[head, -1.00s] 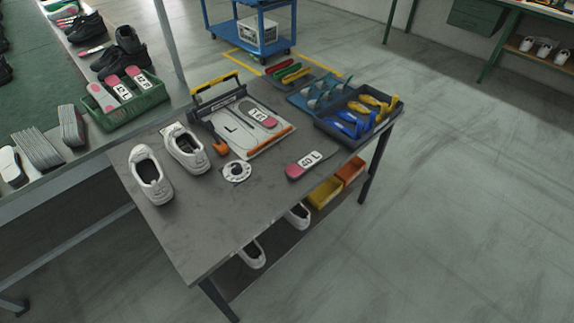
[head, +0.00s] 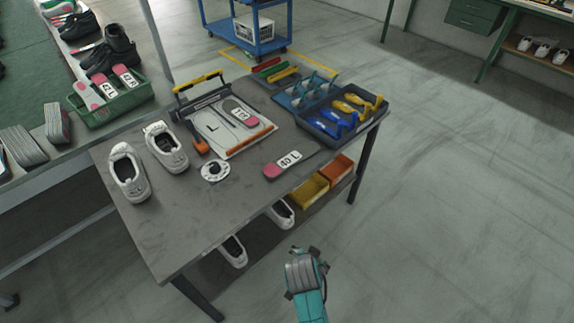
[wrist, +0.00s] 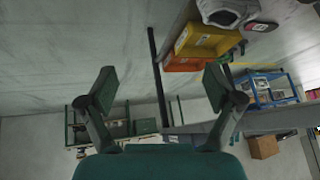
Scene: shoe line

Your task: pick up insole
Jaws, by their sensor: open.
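A pink and grey insole (head: 283,165) with a white "40 L" label lies flat on the grey worktable (head: 215,215), near its right edge. Another labelled insole (head: 241,112) lies on the white board of the fixture marked "L". My gripper (head: 307,252) is in the head view at the bottom, in front of the table's near right side and apart from the insole. In the wrist view my gripper (wrist: 160,85) has its two fingers spread wide with nothing between them. I cannot make out the "40 L" insole surely in the wrist view.
Yellow (head: 309,191) and orange bins sit below. A green crate (head: 112,112) holds insoles. The floor right is clear.

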